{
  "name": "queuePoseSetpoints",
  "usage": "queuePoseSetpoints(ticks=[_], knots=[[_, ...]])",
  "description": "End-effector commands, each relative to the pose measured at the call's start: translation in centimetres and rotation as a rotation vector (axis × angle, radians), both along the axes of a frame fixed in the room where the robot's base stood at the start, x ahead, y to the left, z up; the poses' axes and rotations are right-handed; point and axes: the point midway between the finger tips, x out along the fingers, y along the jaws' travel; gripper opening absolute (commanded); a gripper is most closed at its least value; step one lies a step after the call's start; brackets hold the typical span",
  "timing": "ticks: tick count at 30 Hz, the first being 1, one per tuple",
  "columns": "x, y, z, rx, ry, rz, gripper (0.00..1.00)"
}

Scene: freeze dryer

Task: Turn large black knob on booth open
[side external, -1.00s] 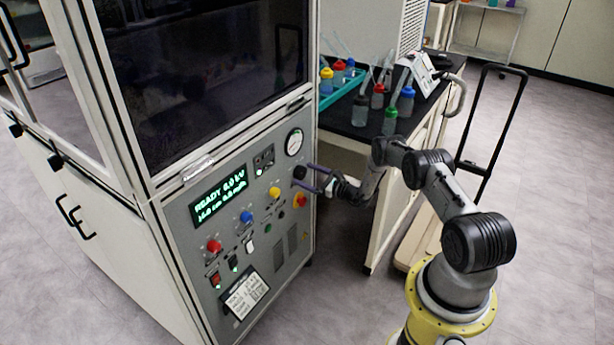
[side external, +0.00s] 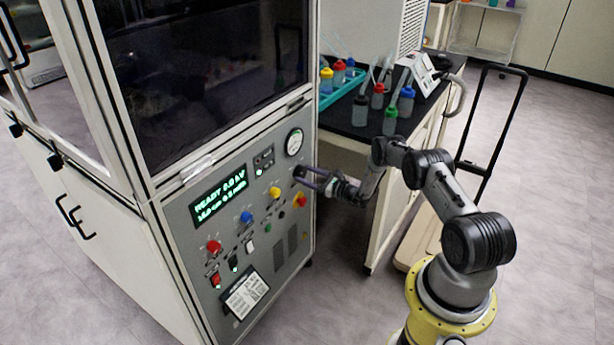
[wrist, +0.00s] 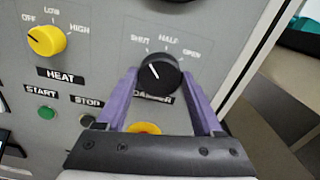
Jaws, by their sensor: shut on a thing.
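The large black knob (wrist: 160,76) is on the grey booth panel (wrist: 105,62) in the wrist view, under the labels SHUT, HALF and OPEN. Its white pointer line points up and left, toward SHUT. My gripper (wrist: 159,74) has a purple finger on each side of the knob and is shut on it. The label below the knob is partly hidden by my fingers. In the side view my gripper (side external: 304,175) is at the panel's upper right, and the knob is mostly hidden there.
A yellow HEAT knob (wrist: 46,40) is left of the black knob. Green START (wrist: 46,113) and dark STOP (wrist: 87,120) buttons sit below it. A red-and-yellow button (side external: 300,200) is just under my gripper. A bench (side external: 340,120) with bottles stands right of the booth.

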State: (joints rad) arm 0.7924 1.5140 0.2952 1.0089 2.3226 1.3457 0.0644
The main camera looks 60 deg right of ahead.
Motion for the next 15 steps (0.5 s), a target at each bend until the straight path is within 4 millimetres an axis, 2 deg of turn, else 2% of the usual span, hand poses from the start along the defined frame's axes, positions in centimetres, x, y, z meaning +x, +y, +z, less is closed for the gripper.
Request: queuePoseSetpoints(ticks=[8,15], knots=[[-0.06,-0.04,-0.05,0.151,0.000,0.000,0.13],[-0.06,-0.10,-0.03,0.368,0.000,0.000,0.13]])
